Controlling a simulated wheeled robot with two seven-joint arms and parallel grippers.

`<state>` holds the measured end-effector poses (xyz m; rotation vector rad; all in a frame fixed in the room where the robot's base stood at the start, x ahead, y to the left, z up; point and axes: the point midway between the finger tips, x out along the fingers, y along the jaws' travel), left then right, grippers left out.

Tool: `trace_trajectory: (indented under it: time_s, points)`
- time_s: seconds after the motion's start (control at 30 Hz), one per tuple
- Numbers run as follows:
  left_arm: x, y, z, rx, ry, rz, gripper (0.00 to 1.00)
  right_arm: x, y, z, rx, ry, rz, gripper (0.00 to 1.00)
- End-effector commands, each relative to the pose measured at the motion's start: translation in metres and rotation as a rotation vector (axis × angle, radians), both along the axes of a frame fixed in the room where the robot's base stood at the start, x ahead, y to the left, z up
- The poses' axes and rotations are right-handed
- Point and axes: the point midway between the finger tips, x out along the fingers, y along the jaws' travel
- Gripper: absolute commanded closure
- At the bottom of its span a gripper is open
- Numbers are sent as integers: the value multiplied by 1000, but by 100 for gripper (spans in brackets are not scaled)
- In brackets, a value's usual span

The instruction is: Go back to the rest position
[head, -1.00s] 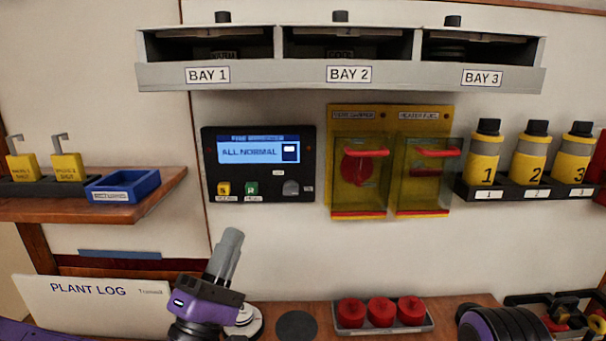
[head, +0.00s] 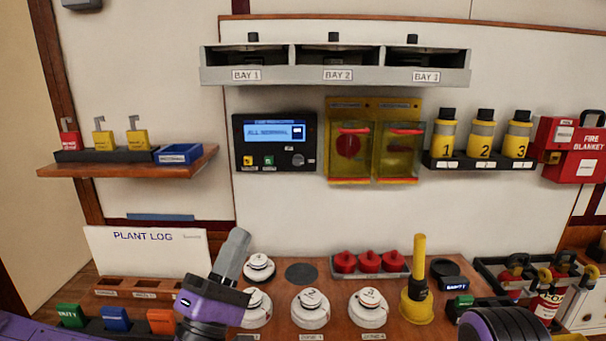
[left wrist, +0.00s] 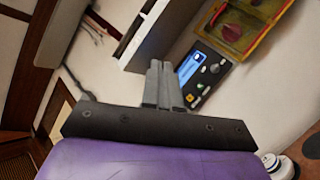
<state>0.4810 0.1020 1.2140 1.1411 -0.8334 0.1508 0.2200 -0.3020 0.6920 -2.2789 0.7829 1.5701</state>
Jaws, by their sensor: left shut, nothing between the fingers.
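My left gripper (head: 236,247) is raised over the left part of the wooden bench, its grey fingers together and pointing up, with nothing held. In the left wrist view its fingers (left wrist: 160,72) are also together, with the control panel beyond them. My right arm shows only as a dark and purple rounded part at the lower right of the head view; its gripper fingers are not visible. The control panel (head: 274,142) on the wall reads ALL NORMAL.
White round detectors (head: 310,308) stand on the bench (head: 300,250) close to my left gripper. A yellow plunger-like tool (head: 418,280) stands upright right of them. Red knobs sit in a tray (head: 372,274). The plant log board (head: 145,250) is behind left. A shelf (head: 130,165) juts out above.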

Motion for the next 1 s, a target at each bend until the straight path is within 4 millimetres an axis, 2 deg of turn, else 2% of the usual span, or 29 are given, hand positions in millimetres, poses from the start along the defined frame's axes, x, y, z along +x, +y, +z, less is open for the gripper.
trace_trajectory:
  time_s: [0.17,0.27,0.43,0.57,0.67,0.77,0.83,0.9,0.97,1.0]
  points:
    - [7,-3,-12,111,35,69,100,0,0,0,0,0,0,57]
    - [15,-1,-29,176,95,112,100,0,0,0,0,0,0,57]
    - [26,-1,-72,306,218,164,100,0,0,0,0,0,0,57]
    - [30,0,-120,432,341,191,100,0,0,0,0,0,0,57]
    - [29,3,-166,544,454,205,100,0,0,0,0,0,0,57]
    - [20,9,-222,680,589,213,100,0,0,-1,0,0,0,57]
    - [6,18,-272,804,708,210,100,0,0,-1,0,0,0,57]
    - [-18,34,-328,950,847,202,100,0,0,-2,0,0,0,57]
    - [-44,52,-374,1079,969,191,100,0,0,-2,0,0,0,57]
    - [-65,66,-401,1167,1048,182,100,0,0,-2,0,0,0,57]
